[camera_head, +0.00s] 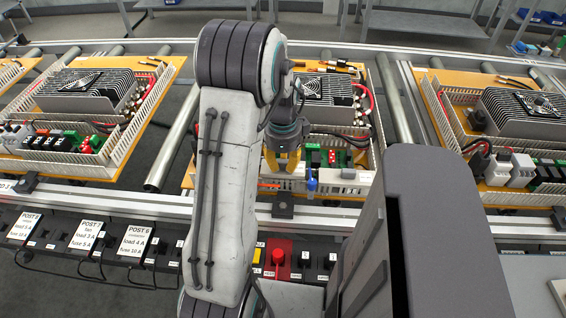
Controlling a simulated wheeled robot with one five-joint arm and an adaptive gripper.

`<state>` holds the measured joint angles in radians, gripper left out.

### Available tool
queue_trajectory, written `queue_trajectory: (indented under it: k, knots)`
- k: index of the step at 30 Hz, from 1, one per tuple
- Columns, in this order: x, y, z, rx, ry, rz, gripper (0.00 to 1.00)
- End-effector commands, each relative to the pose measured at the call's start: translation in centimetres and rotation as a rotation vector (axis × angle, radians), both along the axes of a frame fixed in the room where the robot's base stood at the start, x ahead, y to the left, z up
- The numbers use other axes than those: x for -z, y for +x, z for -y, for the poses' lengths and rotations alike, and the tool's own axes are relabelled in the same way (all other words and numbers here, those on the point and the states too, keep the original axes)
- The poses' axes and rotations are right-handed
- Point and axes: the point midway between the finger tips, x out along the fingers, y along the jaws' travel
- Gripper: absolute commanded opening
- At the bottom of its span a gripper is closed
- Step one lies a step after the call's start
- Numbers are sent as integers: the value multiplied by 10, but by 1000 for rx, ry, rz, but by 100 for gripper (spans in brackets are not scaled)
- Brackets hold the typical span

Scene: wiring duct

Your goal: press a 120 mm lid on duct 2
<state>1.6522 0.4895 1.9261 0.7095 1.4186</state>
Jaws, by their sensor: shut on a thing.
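My gripper (283,163), with yellow fingers, is over the front part of the middle panel (188,178). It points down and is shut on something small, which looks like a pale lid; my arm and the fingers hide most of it. Slotted pale ducts frame the panel, and part of one shows at the right side (376,128). I cannot read which duct is number 2. I cannot tell whether the held piece touches a duct.
Similar panels stand on the left (165,75) and right (425,80) along the roller conveyor. A finned grey unit (335,95) stands behind my gripper. Label cards (86,235) and a red button (278,256) are at the front rail. Shelves stand at the back.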

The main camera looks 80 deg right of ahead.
Motion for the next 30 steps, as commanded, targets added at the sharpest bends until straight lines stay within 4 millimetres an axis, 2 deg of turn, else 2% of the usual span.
queue_trajectory:
  k: [14,30]
  knots:
    - [2,0,0,0,5,1,0]
    - [13,0,0,0,5,1,0]
